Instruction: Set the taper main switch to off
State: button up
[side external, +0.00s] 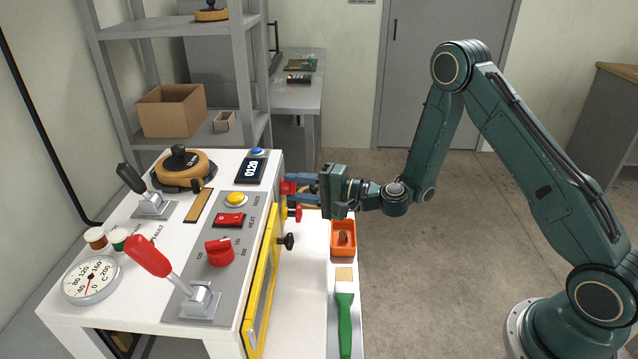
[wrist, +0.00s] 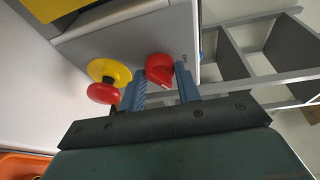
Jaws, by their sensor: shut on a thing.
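A red switch knob (side external: 288,187) sits on the right side face of the white machine (side external: 250,322). My gripper (side external: 291,186) reaches in from the right, with its blue fingers at this knob. In the wrist view my gripper (wrist: 160,76) has one finger on each side of the red knob (wrist: 159,68) and is shut on it.
A yellow frame (side external: 262,280), orange bin (side external: 343,239) and green-handled brush (side external: 344,318) lie near my gripper. Floor to the right is clear.

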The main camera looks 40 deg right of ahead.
dwell(0.3)
jog(key=o, duration=1)
jog(key=shift+r, duration=0.1)
